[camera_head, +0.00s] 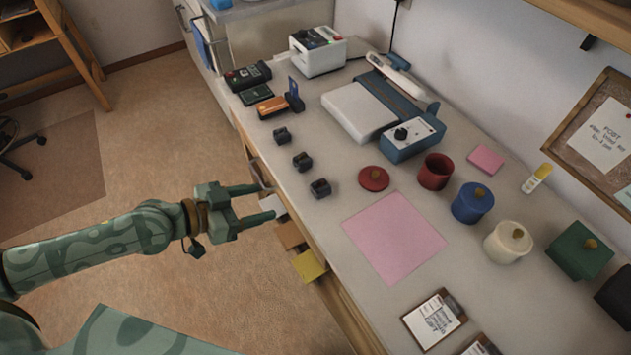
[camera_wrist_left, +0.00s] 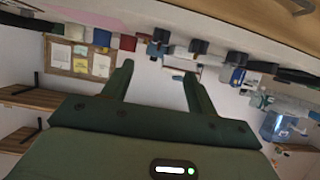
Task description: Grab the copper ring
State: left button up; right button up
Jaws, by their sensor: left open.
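I cannot make out a copper ring in either view. Several small dark holders stand in a row along the counter's left edge: a far one (camera_head: 282,135), a middle one (camera_head: 302,161) and a near one (camera_head: 320,188). Whether any holds a ring is too small to tell. My left gripper (camera_head: 264,202) is open and empty, left of the near holder and beside the counter's edge. Its two fingers also show apart in the left wrist view (camera_wrist_left: 158,69), with nothing between them. My right gripper is not in view.
A pink mat (camera_head: 394,237) lies bare on the counter. An open red pot (camera_head: 435,171), its lid (camera_head: 374,179), a blue pot (camera_head: 472,203), a cream pot (camera_head: 507,242) and a green box (camera_head: 580,251) stand rightward. A blue-white machine (camera_head: 412,138) stands behind. Open drawers (camera_head: 308,266) jut out below.

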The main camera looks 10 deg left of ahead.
aim_at(317, 188)
pick_arm(q)
jog(key=b+x, duration=0.1)
jog(key=x, duration=1)
jog(key=shift+a, duration=0.1)
jog(key=b+x, duration=0.1)
jog(key=x, duration=0.4)
jog(key=shift+w, duration=0.15)
jog(key=c, duration=1)
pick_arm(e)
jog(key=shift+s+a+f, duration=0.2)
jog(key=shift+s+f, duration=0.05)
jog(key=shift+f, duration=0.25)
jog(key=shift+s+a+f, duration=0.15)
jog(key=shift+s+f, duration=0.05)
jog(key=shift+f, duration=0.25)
